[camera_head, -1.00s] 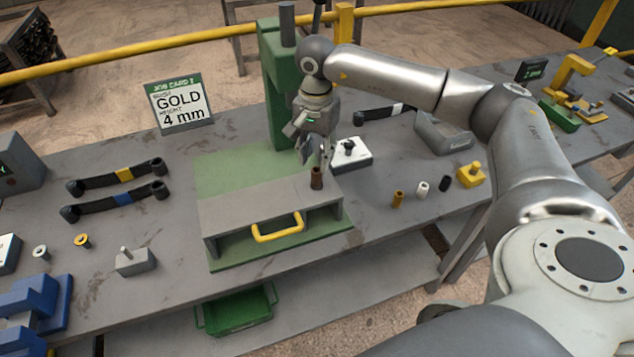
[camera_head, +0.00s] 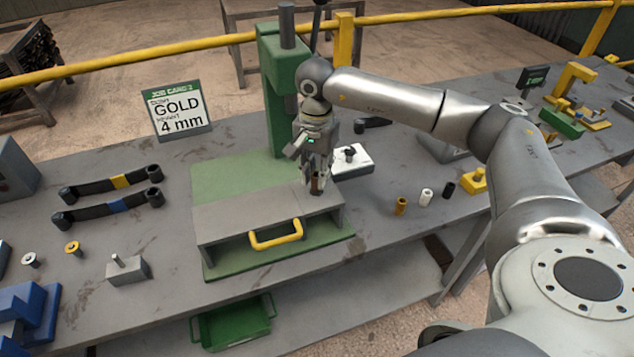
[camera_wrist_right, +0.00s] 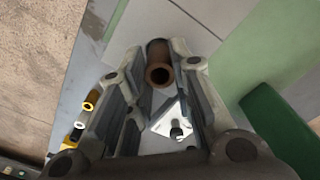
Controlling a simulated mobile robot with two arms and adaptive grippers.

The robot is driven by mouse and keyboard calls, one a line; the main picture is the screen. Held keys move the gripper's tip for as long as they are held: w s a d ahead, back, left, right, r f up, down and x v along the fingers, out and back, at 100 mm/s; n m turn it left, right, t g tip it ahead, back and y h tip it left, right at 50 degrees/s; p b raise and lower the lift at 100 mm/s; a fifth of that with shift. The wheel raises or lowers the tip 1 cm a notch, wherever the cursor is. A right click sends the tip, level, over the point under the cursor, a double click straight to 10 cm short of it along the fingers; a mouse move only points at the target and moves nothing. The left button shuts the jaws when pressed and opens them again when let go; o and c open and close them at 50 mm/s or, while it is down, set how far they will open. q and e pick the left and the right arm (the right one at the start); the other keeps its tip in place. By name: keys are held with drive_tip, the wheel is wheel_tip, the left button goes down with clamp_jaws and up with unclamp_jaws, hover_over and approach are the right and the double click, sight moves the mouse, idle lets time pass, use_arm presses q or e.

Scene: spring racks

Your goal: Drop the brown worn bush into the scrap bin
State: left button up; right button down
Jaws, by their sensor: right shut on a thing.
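The brown worn bush (camera_head: 316,187) stands upright on the grey top of the press fixture, near its right end. My right gripper (camera_head: 317,179) points down over it and is shut on it; the fingers partly hide it. In the right wrist view the bush (camera_wrist_right: 158,64) sits between the fingertips, its open bore visible. A green open bin (camera_head: 235,325) is on the shelf below the bench; I cannot tell if it is the scrap bin. My left gripper is not in view.
The green press column (camera_head: 283,90) stands close behind the gripper. A white block with a black knob (camera_head: 352,160) is just right of it. Gold, white and black bushes (camera_head: 426,197) stand on the bench further right. A yellow handle (camera_head: 276,234) projects from the fixture front.

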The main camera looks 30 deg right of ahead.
drive_tip(key=shift+r, duration=0.1)
idle(0.3)
drive_tip(key=shift+r+p, duration=1.6)
drive_tip(key=shift+r, duration=1.35)
